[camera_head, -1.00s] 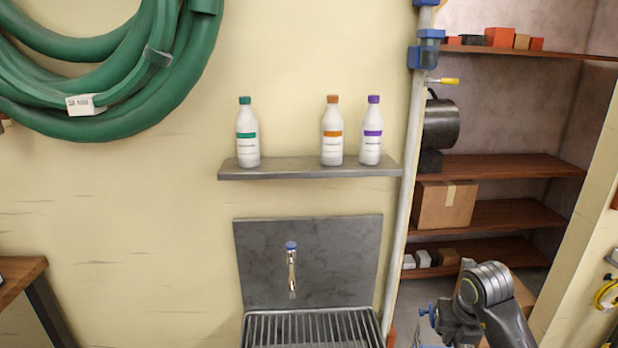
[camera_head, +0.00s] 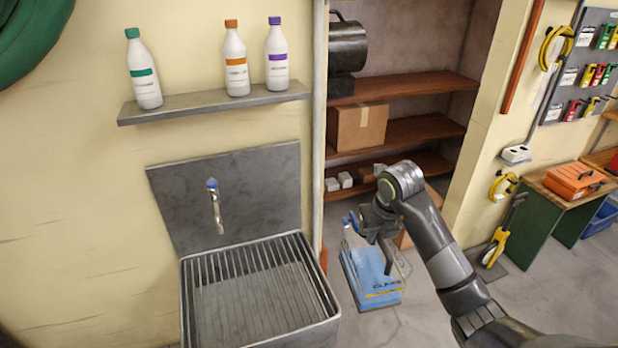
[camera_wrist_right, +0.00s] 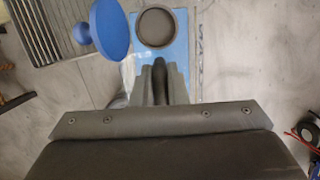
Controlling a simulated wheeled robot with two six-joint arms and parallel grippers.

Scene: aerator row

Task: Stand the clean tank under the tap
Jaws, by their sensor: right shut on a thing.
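The clean tank (camera_head: 372,277), clear and blue with a label partly reading "CLEAN", hangs from my right gripper (camera_head: 375,228) to the right of the sink. It also shows in the right wrist view (camera_wrist_right: 182,45), with a dark round opening and a blue round knob or cap beside it. My right gripper (camera_wrist_right: 162,85) is shut on a dark part of the tank, apparently its handle; the exact contact is partly hidden. The tap (camera_head: 215,205), with a blue top, sticks out over the sink with its slatted grate (camera_head: 255,290). My left gripper is out of view.
A vertical pipe (camera_head: 319,120) runs between the sink and the shelf alcove. A wall shelf (camera_head: 200,107) with three bottles is above the tap. A cardboard box (camera_head: 360,127) stands on an alcove shelf. A green bench (camera_head: 535,210) is at the right. The grate is clear.

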